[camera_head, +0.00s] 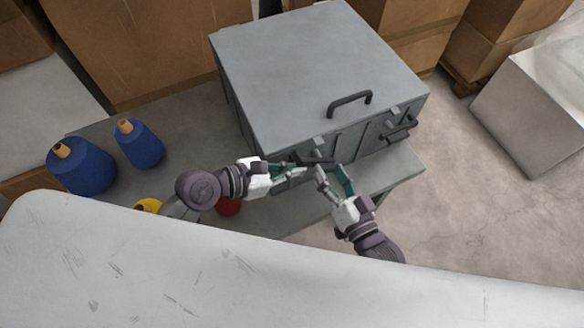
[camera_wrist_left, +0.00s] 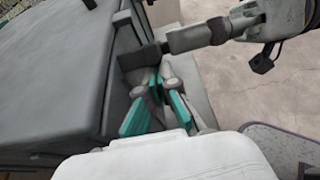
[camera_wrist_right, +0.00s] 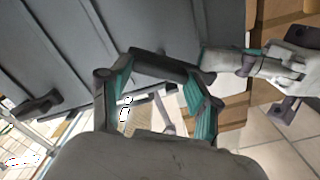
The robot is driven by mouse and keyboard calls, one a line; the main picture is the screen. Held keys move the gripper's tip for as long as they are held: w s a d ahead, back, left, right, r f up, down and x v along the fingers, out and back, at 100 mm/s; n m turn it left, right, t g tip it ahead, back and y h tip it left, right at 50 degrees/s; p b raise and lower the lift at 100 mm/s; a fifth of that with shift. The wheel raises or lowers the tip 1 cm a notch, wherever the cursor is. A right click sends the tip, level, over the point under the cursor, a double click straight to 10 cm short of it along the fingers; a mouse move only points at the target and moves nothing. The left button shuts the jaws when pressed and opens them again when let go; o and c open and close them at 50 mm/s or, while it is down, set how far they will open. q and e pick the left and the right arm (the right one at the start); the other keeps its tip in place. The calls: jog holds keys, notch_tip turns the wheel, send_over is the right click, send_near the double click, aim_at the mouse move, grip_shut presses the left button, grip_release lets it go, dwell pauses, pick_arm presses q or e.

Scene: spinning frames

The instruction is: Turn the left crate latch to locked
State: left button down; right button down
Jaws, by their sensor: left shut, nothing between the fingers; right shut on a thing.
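The grey crate (camera_head: 310,75) stands on a grey bench. Its left latch, a dark bar (camera_head: 318,161), is on the front face; it also shows in the right wrist view (camera_wrist_right: 158,65) and partly in the left wrist view (camera_wrist_left: 138,57). My right gripper (camera_head: 331,179) is shut on this bar, with its fingers (camera_wrist_right: 158,85) at the bar's two ends. My left gripper (camera_head: 290,170) is shut and empty, close beside the bar's left end; its fingertips (camera_wrist_left: 158,82) show near the bar. Whether they touch it is unclear. The fingers hide part of the latch.
A second latch (camera_head: 399,130) is on the crate's front at right. A dark handle (camera_head: 350,103) is on the lid. Blue spools (camera_head: 82,170), a yellow thing (camera_head: 148,205) and a red thing (camera_head: 228,207) are at left. A pale surface (camera_head: 250,270) fills the foreground.

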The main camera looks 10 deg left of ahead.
pick_arm(q)
jog(key=shift+w+d+r, duration=0.2)
jog(key=shift+r, duration=0.4)
pick_arm(e)
jog(key=shift+a, duration=0.1)
jog(key=c, duration=0.5)
grip_release()
pick_arm(q)
jog(key=shift+f, duration=0.1)
pick_arm(e)
jog(key=shift+o, duration=1.3)
pick_arm(q)
jog(key=shift+f, duration=0.1)
